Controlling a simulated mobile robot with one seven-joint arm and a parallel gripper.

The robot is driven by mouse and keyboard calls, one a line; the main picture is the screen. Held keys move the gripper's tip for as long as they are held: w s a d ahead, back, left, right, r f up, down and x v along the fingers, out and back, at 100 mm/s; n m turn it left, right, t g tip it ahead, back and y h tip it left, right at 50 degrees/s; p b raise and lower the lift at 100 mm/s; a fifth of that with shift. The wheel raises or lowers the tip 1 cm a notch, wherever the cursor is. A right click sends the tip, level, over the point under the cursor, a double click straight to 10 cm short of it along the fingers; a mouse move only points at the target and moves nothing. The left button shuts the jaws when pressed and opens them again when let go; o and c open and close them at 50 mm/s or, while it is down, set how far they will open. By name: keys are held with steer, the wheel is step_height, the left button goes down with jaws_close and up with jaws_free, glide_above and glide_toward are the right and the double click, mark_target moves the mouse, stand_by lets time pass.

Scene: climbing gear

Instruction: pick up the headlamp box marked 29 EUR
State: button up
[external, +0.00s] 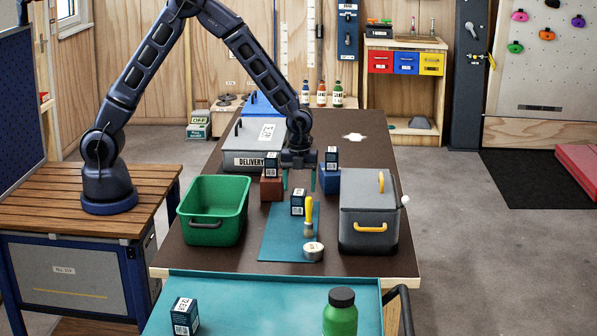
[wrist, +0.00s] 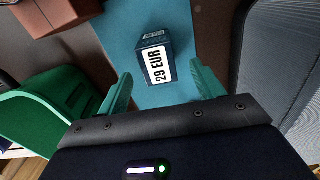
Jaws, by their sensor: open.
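The headlamp box marked 29 EUR (wrist: 155,62) is a small dark box with a white label. It lies on a teal mat (wrist: 115,28) in the wrist view, ahead of and between my fingertips. In the external view the dark box on the mat (external: 298,202) stands below my gripper (external: 299,182). My gripper (wrist: 160,88) is open, with its two teal fingers apart and nothing between them. The box appears apart from both fingers.
A green bin (external: 215,212) stands left of the mat and a grey cooler (external: 369,215) right. A brush (external: 309,222) and tape roll (external: 313,252) lie near the box. Similar boxes sit on a brown block (external: 271,188) and blue block (external: 330,182); another is on the front tray (external: 184,316).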

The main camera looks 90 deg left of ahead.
mark_target(299, 202)
steer(key=shift+s+a+f, duration=0.1)
steer(key=shift+a+f, duration=0.05)
steer(key=shift+f, duration=3.45)
steer(key=c, duration=1.1)
